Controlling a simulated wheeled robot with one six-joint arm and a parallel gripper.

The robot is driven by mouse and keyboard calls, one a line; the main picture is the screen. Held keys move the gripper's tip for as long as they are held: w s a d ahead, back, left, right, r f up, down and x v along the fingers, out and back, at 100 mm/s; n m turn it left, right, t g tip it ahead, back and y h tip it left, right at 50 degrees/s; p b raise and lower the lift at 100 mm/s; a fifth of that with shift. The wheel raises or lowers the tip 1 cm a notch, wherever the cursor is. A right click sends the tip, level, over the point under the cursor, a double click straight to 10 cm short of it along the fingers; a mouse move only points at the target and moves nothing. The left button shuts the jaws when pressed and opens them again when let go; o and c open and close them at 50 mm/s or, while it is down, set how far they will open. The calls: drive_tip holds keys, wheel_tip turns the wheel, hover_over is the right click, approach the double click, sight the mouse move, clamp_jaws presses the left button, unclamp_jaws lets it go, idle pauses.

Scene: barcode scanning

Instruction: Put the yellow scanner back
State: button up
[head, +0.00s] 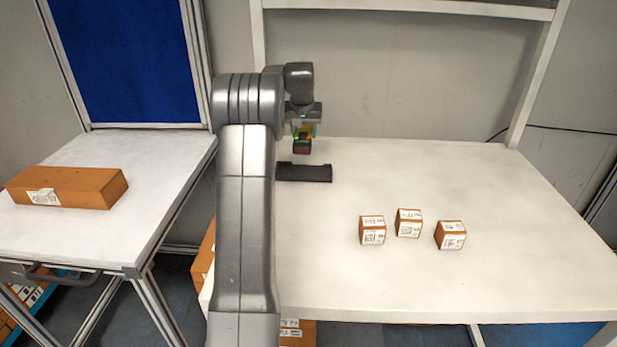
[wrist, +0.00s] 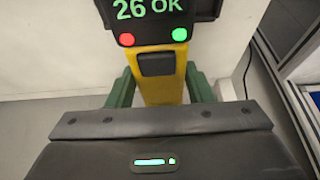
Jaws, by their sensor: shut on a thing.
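The yellow scanner (wrist: 159,88) is between the green fingers of my gripper (wrist: 160,88) in the wrist view. Its dark display reads "26 OK", with a red and a green button below. In the head view my gripper (head: 304,130) is shut on the scanner, whose dark end (head: 301,147) shows below the fingers. The scanner is above the far part of the right table, just above and behind a flat black holder (head: 305,173) in the picture. My arm hides the holder's left end. I cannot tell whether the scanner touches anything below it.
Three small brown boxes with labels, a left one (head: 372,230), a middle one (head: 408,223) and a right one (head: 451,235), stand on the white right table (head: 500,280). A long brown box (head: 70,187) lies on the left table (head: 130,230). The right table's far right is clear.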

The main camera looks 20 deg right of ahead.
sight(303, 137)
drive_tip(key=shift+w+d+f, duration=0.15)
drive_tip(key=shift+w+f, duration=0.05)
drive_tip(key=shift+f, duration=0.35)
wheel_tip(303, 137, down, 10)
drive_tip(key=shift+r+p, duration=0.1)
drive_tip(key=shift+p, duration=0.25)
drive_tip(key=o, duration=0.9)
drive_tip(key=shift+c, duration=0.2)
drive_tip(key=shift+s+r, duration=0.1)
drive_tip(key=shift+r, duration=0.25)
drive_tip(key=b+v, duration=0.1)
drive_tip(key=v, duration=1)
drive_tip(key=shift+s+r, duration=0.1)
drive_tip(key=shift+s, duration=0.05)
